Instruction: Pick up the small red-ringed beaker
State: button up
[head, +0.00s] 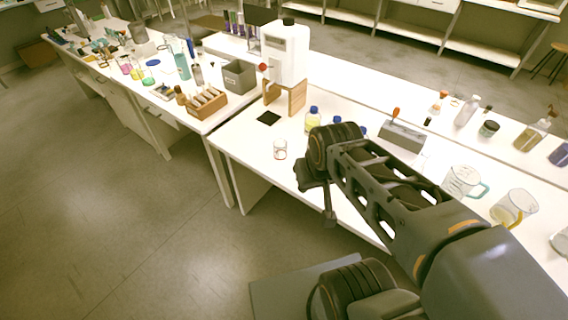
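A small clear beaker (280,149) with faint reddish marks stands upright near the front edge of the white bench. I cannot clearly make out a full red ring at this size. My gripper (329,217) hangs in front of the bench edge, to the right of the beaker and lower in the picture. It is apart from the beaker. The fingers are small and dark, so their opening does not show. My arm covers part of the bench to the right of the beaker.
Blue-capped bottles (313,120) stand right of the beaker, partly behind my arm. A dark square (269,118) lies behind it, near a white jug (287,50) and wooden stand (297,97). Larger beakers (461,182) stand at right. Bench around the beaker is clear.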

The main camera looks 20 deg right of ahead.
aim_at(279, 144)
jog(key=u, duration=0.15)
jog(key=k, duration=0.35)
jog(key=z, duration=0.3)
jog(key=i, duration=0.7)
jog(key=u, duration=2.05)
